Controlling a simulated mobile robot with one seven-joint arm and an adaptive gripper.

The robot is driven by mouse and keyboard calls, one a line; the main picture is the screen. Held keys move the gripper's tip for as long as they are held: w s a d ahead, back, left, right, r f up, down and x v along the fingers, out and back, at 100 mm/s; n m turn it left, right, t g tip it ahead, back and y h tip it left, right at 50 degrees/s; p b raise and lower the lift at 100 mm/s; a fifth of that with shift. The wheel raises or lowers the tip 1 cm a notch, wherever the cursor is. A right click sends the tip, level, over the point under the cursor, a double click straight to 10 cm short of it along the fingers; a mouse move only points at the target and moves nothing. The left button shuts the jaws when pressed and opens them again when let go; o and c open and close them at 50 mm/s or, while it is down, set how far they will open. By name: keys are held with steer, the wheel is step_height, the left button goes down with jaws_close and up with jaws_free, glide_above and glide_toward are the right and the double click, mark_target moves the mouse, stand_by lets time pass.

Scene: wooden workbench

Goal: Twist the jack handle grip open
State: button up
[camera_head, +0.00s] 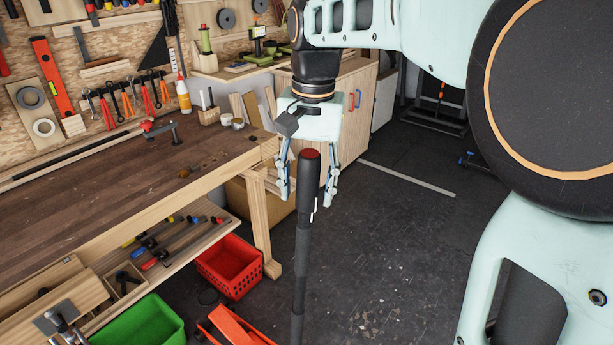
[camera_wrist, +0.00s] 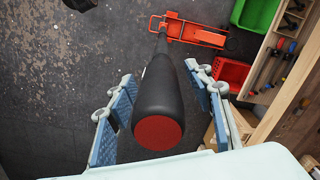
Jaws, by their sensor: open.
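The jack handle grip (camera_head: 308,190) is a black upright cylinder with a red end cap, standing in the middle of the head view. In the wrist view the grip (camera_wrist: 157,95) points toward the camera, and its red cap (camera_wrist: 158,132) is nearest. The handle runs down to a red-orange jack (camera_wrist: 195,32) on the floor, partly visible in the head view (camera_head: 235,325). My gripper (camera_head: 309,195) is open and points down. In the wrist view its blue-padded fingers (camera_wrist: 160,112) stand on either side of the grip, with visible gaps.
A wooden workbench (camera_head: 110,185) with tools fills the left. Below it are a red crate (camera_head: 229,265) and a green crate (camera_head: 150,325). A cardboard box (camera_head: 262,200) stands behind the bench leg. The dark floor to the right is mostly clear.

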steer(key=shift+f, duration=0.15)
steer(key=shift+c, duration=0.4)
steer(key=c, duration=1.1)
